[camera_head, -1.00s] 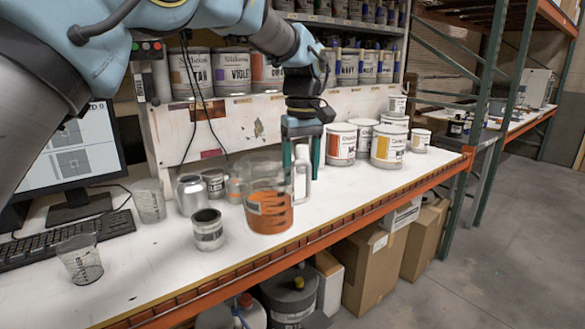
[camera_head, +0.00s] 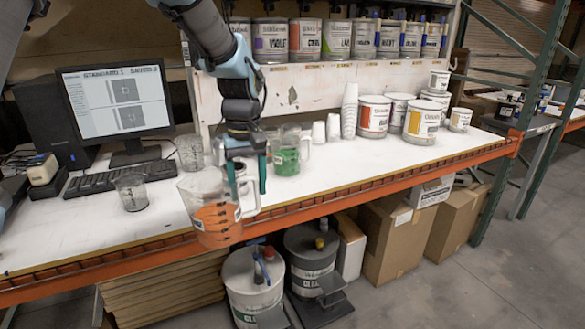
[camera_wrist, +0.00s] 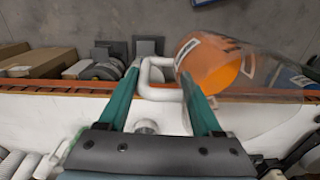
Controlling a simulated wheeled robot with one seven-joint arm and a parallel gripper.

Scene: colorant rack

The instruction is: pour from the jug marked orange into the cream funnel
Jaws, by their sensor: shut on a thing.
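The clear jug with orange contents (camera_head: 212,215) hangs in front of the bench's front edge, roughly upright. It also shows at the upper right in the wrist view (camera_wrist: 215,65). My gripper (camera_head: 248,188) is shut on the jug's white handle (camera_wrist: 160,92), with a teal finger on each side of it. The jug's body is left of the fingers in the head view. I cannot make out a cream funnel in either view.
A jug with green contents (camera_head: 287,158) stands on the bench (camera_head: 340,172) behind my gripper. Clear cups (camera_head: 132,192) stand left, paint cans (camera_head: 421,121) right. Below the bench are two lidded pails (camera_head: 253,287) (camera_head: 312,262) and cardboard boxes (camera_head: 395,238). The floor at right is clear.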

